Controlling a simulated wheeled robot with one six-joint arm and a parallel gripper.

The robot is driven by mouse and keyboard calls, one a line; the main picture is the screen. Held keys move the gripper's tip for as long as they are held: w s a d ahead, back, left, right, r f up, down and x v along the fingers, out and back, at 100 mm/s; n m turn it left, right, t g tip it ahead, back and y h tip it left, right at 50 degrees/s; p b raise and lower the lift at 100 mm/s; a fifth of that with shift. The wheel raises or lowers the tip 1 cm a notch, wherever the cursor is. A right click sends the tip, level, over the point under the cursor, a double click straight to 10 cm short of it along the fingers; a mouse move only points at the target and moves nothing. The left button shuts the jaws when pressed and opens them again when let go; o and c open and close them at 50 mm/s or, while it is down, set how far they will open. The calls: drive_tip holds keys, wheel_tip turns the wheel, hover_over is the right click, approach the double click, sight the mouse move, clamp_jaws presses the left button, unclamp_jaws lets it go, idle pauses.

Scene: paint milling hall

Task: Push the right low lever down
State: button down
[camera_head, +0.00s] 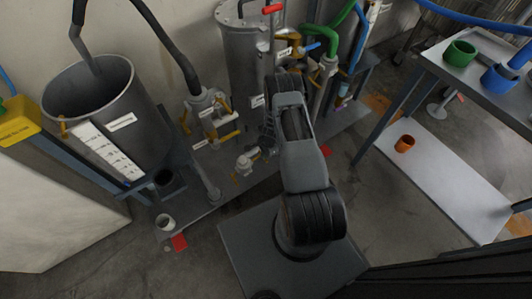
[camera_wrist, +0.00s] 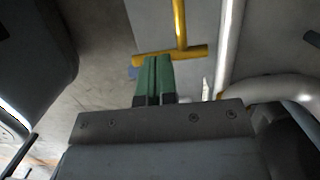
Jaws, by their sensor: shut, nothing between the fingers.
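In the wrist view a yellow T-shaped lever (camera_wrist: 182,52) has a stem coming down from the top and a crossbar at its end. My gripper (camera_wrist: 153,62) has green fingers, shut together and empty. Their tips overlap the left part of the crossbar in the picture; I cannot tell whether they touch it. I cannot tell for sure whether this is the right low lever. In the head view my arm hides my gripper and this area. Another yellow lever (camera_head: 229,135) shows left of my arm there, by a labelled valve.
A large open grey tank (camera_head: 126,145) stands at left, and a lidded tank (camera_head: 233,50) at the back. Green pipe (camera_head: 330,42) and a pale pump (camera_head: 247,160) crowd my arm. A shelf table (camera_head: 440,190) at right holds cups. In the wrist view a pale pipe (camera_wrist: 232,40) runs right of the lever.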

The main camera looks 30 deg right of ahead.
drive_tip(key=shift+d+f+b, duration=0.15)
drive_tip(key=shift+f+b, duration=0.2)
drive_tip(key=shift+b, duration=0.05)
idle(0.4)
drive_tip(key=f+b, duration=0.3)
drive_tip(key=shift+d+f+b, duration=0.1)
drive_tip(key=shift+d+b, duration=0.2)
drive_tip(key=shift+d, duration=0.1)
drive_tip(key=shift+a+f+b, duration=0.2)
drive_tip(key=shift+f+b, duration=1.15)
drive_tip(key=shift+f, duration=0.05)
